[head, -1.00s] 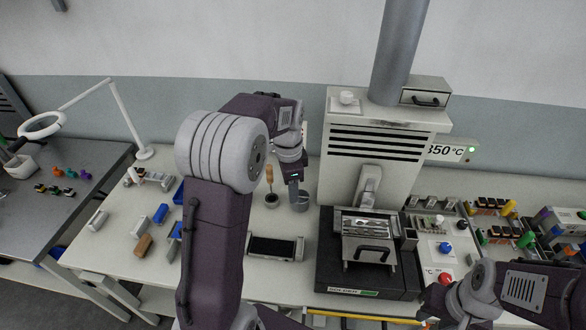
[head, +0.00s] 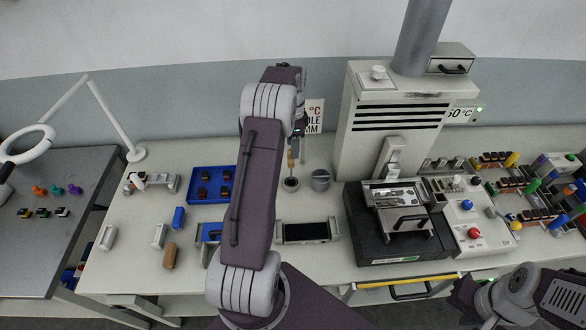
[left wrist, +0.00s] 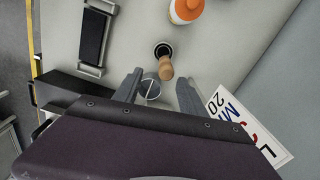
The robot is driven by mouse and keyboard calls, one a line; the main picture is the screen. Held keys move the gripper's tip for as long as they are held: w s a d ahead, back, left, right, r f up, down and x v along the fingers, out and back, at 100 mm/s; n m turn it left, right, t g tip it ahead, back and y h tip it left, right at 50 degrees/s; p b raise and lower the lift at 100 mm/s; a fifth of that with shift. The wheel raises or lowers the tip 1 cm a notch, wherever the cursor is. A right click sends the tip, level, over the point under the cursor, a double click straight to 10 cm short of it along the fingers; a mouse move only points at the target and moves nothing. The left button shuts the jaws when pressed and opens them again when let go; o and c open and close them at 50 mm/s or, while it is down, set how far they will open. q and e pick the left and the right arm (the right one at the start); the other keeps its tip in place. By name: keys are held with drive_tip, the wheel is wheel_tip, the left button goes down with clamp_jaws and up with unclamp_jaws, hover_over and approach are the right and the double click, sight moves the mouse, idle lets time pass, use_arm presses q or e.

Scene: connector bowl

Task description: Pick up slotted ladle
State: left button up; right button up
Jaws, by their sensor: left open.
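The likely slotted ladle (head: 290,163) shows as a wooden handle standing up from a small dark round holder (head: 291,184) on the bench; its head is hidden. In the left wrist view the handle (left wrist: 166,68) leans out of the holder (left wrist: 162,48), just beyond the fingertips. My left gripper (left wrist: 158,88) is open and empty, with a grey round pot (left wrist: 150,90) seen between its fingers. In the head view my left arm partly covers that gripper (head: 298,132), above and behind the handle. My right gripper (head: 466,297) is at the lower right, its fingers not clear.
The grey pot (head: 320,180) stands right of the holder. A black-topped tray (head: 306,231) lies in front. The solder unit (head: 398,225) stands to the right. Blue trays (head: 211,181) are left. An orange-capped bottle (left wrist: 186,10) and a sign (left wrist: 245,125) flank the area.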

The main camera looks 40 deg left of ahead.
sight(291, 161)
use_arm(q)
drive_tip(key=f, duration=0.2)
drive_tip(key=f+p, duration=0.1)
drive_tip(key=shift+s+a+f, duration=0.2)
drive_tip(key=shift+s+a, duration=0.1)
drive_tip(key=shift+a, duration=0.05)
drive_tip(key=shift+w+f, duration=0.15)
drive_tip(key=shift+f, duration=0.25)
drive_tip(key=f+p, duration=0.1)
drive_tip(key=f, duration=0.1)
drive_tip(key=f+p, duration=0.1)
drive_tip(key=f, duration=0.1)
drive_tip(key=shift+w+a, duration=0.1)
drive_tip(key=shift+w, duration=0.1)
drive_tip(key=shift+a+f, duration=0.15)
drive_tip(key=shift+f, duration=0.35)
drive_tip(key=shift+r, duration=0.1)
drive_tip(key=c, duration=0.8)
clamp_jaws()
